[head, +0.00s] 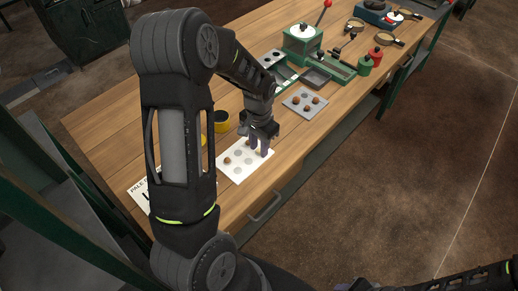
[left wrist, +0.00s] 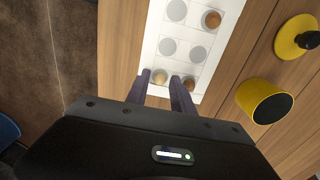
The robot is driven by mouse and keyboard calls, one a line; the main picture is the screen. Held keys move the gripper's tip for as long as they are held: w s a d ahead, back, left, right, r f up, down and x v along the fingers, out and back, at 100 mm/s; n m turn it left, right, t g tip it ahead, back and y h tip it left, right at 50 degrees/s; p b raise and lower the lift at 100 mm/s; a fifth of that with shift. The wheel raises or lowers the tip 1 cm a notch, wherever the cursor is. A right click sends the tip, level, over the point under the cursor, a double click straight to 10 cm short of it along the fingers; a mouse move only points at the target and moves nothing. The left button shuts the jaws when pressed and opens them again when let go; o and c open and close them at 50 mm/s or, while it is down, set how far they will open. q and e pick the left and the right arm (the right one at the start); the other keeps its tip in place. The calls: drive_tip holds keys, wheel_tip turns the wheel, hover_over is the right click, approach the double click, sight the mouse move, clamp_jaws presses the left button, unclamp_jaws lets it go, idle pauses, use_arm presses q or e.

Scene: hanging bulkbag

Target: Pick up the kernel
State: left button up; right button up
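A white card (head: 237,177) with grey round spots lies on the wooden bench under my left gripper (head: 262,143). In the left wrist view, a pale kernel (left wrist: 160,77) sits between the tips of the left gripper (left wrist: 161,80), whose fingers stand apart. I cannot tell whether they touch it. A brown kernel (left wrist: 188,84) sits just right of the right finger, partly hidden by it. Another brown kernel (left wrist: 211,19) sits on a farther spot of the card (left wrist: 184,30). My right arm shows at the bottom right of the head view; its gripper is not clear there.
A yellow cup (left wrist: 266,101) and a yellow lid (left wrist: 297,37) stand beside the card. A grey tray (head: 291,104) with several brown kernels lies farther along the bench. A green machine (head: 301,45) with a red-knobbed lever stands behind it. A printed sheet (head: 140,196) lies at left.

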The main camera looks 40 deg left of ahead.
idle(0.5)
use_arm(q)
clamp_jaws()
idle(0.6)
